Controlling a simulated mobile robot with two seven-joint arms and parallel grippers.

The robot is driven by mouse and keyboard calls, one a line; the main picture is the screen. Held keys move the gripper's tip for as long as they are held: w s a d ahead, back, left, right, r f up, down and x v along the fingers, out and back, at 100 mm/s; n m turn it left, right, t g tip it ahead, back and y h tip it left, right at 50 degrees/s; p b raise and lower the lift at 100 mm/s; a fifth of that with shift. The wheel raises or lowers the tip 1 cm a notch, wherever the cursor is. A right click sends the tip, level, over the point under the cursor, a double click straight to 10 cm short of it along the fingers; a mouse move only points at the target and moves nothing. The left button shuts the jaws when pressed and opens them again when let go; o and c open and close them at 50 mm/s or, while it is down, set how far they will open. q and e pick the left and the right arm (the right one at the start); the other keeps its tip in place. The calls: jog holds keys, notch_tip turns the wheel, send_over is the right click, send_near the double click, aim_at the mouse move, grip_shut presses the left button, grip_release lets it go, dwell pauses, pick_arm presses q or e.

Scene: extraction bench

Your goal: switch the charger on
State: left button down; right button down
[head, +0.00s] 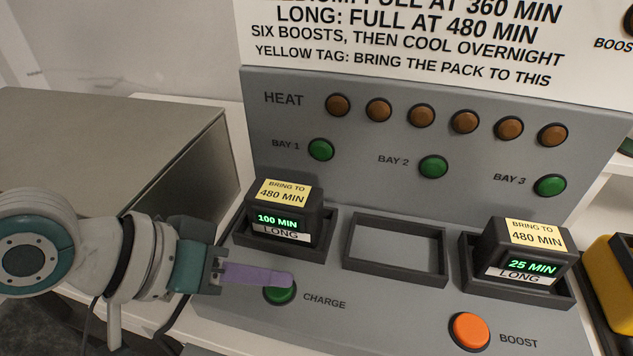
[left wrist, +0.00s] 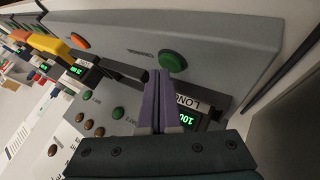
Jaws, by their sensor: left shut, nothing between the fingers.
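The charger (head: 330,290) is a grey console with a sloped back panel. Its green CHARGE button (head: 280,296) sits at the front left, and it also shows in the left wrist view (left wrist: 173,62). My left gripper (head: 290,281) is shut and empty, its purple fingers over the button and partly hiding it in the head view. In the left wrist view the fingertips (left wrist: 158,75) are close beside the button; I cannot tell whether they touch it. A battery pack reading 100 MIN (head: 278,220) sits in the left bay, and one reading 25 MIN (head: 530,266) in the right bay. My right gripper is not seen.
The middle bay (head: 395,275) is empty. An orange BOOST button (head: 469,331) is at the front right. Green bay lamps and several brown heat lamps (head: 421,115) line the panel. A grey box (head: 130,140) stands left, and a yellow object (head: 612,280) right.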

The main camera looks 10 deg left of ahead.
aim_at(270, 293)
pick_arm(q)
jog(key=shift+f, duration=0.35)
jog(key=shift+r, duration=0.1)
dwell(0.4)
jog(key=shift+r+p, duration=0.65)
jog(key=shift+r, duration=0.1)
notch_tip(270, 293, up, 5)
jog(key=p, duration=0.5)
jog(key=shift+r, duration=0.1)
dwell(0.4)
